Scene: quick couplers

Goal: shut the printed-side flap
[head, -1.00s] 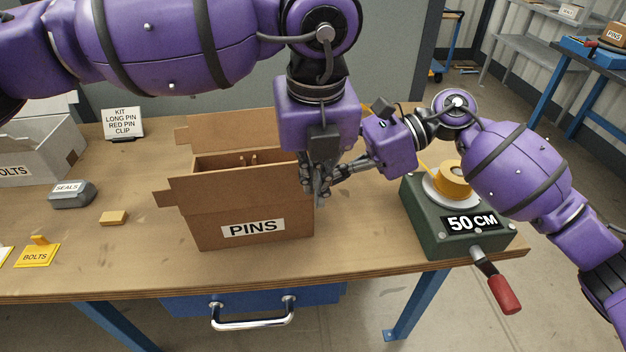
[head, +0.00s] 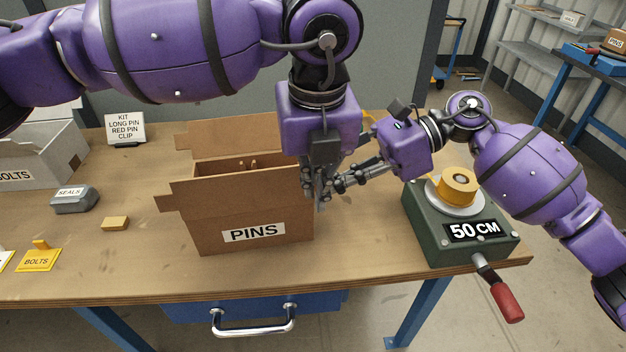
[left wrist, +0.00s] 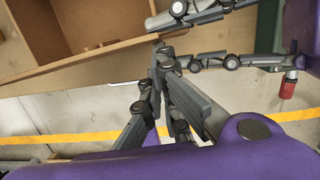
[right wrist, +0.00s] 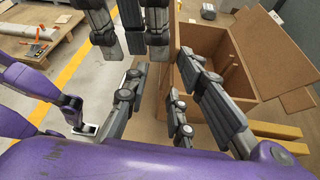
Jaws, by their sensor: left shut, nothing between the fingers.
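The cardboard box (head: 205,235) labelled PINS stands on the bench with its top open. Its printed-side flap (head: 240,188), above the label (head: 253,232), stands raised at the front. The back flap (head: 235,132) is also raised, and a side flap (head: 166,203) sticks out left. My left gripper (head: 320,200) is shut and empty, pointing down just beside the box's right end; its closed fingers show in the left wrist view (left wrist: 157,65). My right gripper (head: 338,182) is open and empty, close to the left one. Whether either touches the box is unclear. The right-end flap is mostly hidden.
A green crank device (head: 425,230) marked 50 CM with a yellow spool stands right of the box. Left are a kit sign (head: 125,128), grey bin (head: 45,165), SEALS container (head: 74,200) and yellow block (head: 115,223).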

